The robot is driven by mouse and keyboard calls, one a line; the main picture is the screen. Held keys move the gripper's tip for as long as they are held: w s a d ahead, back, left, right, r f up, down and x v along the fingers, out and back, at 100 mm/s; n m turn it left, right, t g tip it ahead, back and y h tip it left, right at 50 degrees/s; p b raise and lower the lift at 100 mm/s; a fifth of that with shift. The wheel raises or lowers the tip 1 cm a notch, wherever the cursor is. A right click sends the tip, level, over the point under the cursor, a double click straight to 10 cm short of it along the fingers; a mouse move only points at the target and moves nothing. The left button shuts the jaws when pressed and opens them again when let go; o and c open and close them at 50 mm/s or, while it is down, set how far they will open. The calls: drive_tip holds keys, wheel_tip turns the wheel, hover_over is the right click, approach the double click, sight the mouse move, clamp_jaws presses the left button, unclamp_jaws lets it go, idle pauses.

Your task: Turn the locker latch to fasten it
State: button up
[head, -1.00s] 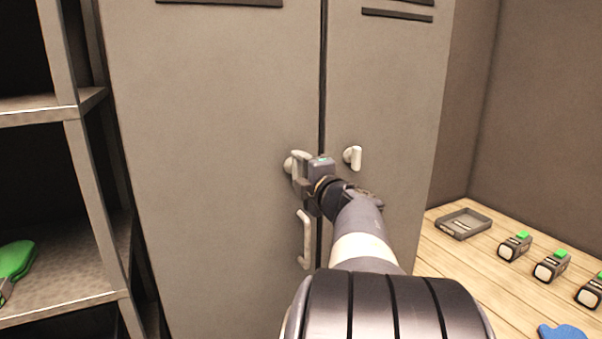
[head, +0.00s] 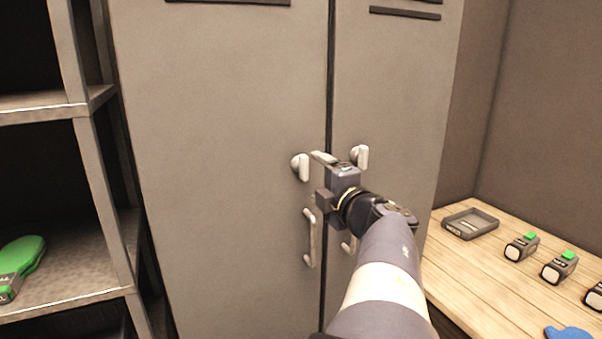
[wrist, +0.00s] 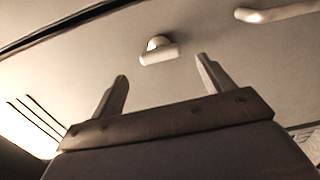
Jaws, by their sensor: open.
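The grey locker (head: 230,110) has two closed doors with a dark seam between them. The left door's latch (head: 301,167) is a pale knob with a short lever that points straight up and down. It also shows in the wrist view (wrist: 158,50), ahead of and between the fingers. The right door's latch (head: 360,157) is similar, also upright. My gripper (head: 320,176) is open and empty, in front of the doors, just right of the left latch and apart from it. It shows in the wrist view (wrist: 162,72) with its fingers spread.
A bar handle (head: 309,237) is below the left latch; another is partly hidden behind my arm. A shelf (head: 75,107) with a green item (head: 24,255) stands at left. A wooden bench (head: 470,275) at right holds a grey tray (head: 470,223) and several small devices.

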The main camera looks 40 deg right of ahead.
sight(306, 169)
drive_tip(key=v, duration=0.5)
drive_tip(key=shift+w, duration=0.1)
drive_tip(key=x, duration=1.1)
drive_tip(key=shift+s+a, duration=0.1)
drive_tip(key=shift+s, duration=0.1)
